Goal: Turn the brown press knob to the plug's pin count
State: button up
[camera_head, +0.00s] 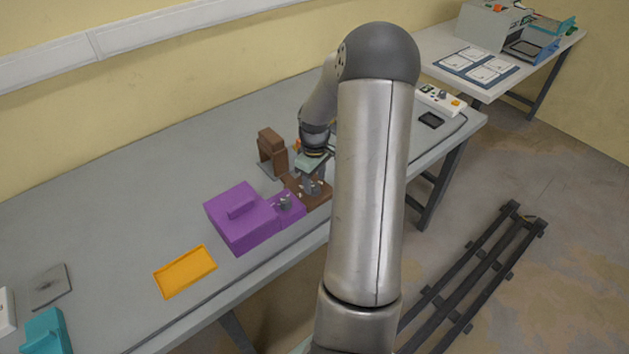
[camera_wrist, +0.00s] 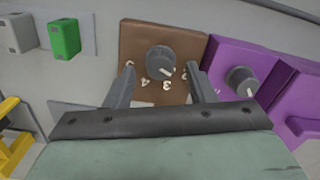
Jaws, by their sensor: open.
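The brown press (camera_head: 272,146) stands on the table, with its low brown knob panel (camera_head: 318,199) in front. In the wrist view the brown panel (camera_wrist: 135,45) carries a round grey knob (camera_wrist: 160,57) with a white mark on its lower right side. Small white numerals, among them a 3 (camera_wrist: 166,85), sit around the knob's lower side. My gripper (camera_wrist: 162,82) is open, its fingers apart to the left and right below the knob; it also shows over the panel in the head view (camera_head: 312,182). I cannot tell whether it touches the knob. No plug's pins can be made out.
A purple press (camera_head: 240,222) with its own grey knob (camera_wrist: 241,80) stands right beside the brown panel. An orange tray (camera_head: 185,271) and a teal box (camera_head: 45,333) are nearer. A green block (camera_wrist: 64,38) and a grey block (camera_wrist: 18,34) show in the wrist view.

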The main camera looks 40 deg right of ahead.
jog(key=shift+f, duration=0.9)
jog(key=shift+c, duration=0.3)
jog(key=c, duration=0.9)
